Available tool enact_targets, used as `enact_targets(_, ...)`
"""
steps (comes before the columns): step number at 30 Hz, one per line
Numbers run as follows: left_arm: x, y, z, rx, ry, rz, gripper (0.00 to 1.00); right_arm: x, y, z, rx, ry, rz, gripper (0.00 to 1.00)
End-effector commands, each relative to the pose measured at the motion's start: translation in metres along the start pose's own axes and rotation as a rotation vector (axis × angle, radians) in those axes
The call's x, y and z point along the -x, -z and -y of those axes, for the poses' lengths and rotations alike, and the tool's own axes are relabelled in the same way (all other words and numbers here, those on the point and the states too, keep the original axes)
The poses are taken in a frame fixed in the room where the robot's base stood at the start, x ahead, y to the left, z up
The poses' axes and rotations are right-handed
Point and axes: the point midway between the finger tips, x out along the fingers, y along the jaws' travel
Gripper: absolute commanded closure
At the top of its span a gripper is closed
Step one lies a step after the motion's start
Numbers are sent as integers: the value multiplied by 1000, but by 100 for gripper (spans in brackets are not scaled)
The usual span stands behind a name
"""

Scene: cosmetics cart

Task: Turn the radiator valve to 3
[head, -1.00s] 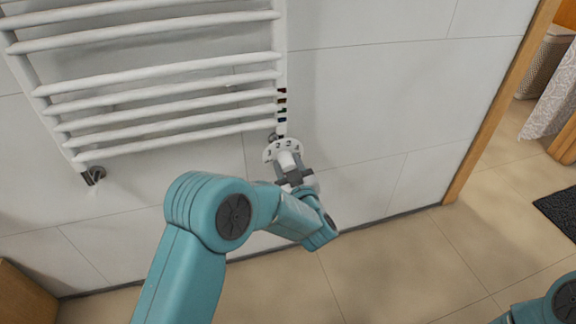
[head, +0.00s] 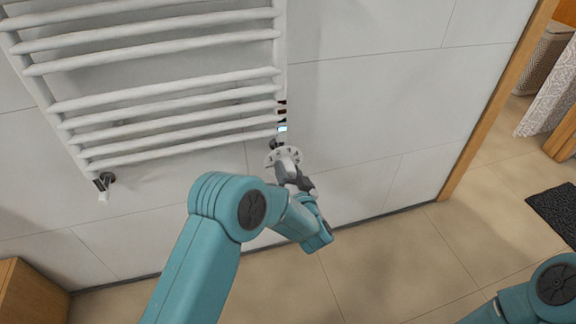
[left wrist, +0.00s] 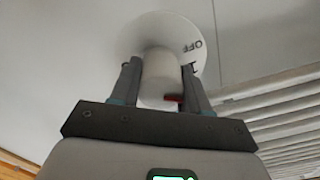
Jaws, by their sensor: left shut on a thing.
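The radiator valve has a white dial plate (head: 272,158) and a white knob (head: 287,154), below the radiator's lower right corner. In the left wrist view the plate (left wrist: 150,24) shows "OFF" and "1" near the right finger, and the knob (left wrist: 160,70) has a red mark low on its right side. My left gripper (head: 290,168) is shut on the knob. In the left wrist view its fingers (left wrist: 160,84) stand on either side of the knob. The dial figures are too small to read in the head view, so the setting cannot be told. My right gripper is out of view.
The white ladder radiator (head: 165,102) hangs on the tiled wall just above the valve. A small lit bluish patch (head: 282,129) shows on its right post. A wooden door frame (head: 490,115) stands at right. Open floor (head: 390,265) lies in front.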

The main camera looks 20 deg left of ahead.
Motion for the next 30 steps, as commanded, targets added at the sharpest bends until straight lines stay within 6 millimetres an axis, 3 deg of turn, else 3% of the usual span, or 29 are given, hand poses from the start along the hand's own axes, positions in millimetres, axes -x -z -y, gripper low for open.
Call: enact_targets(30, 1, 0, -1, -959, -3, -1, 85, 53, -2, 20, 4, 0, 4, 45)
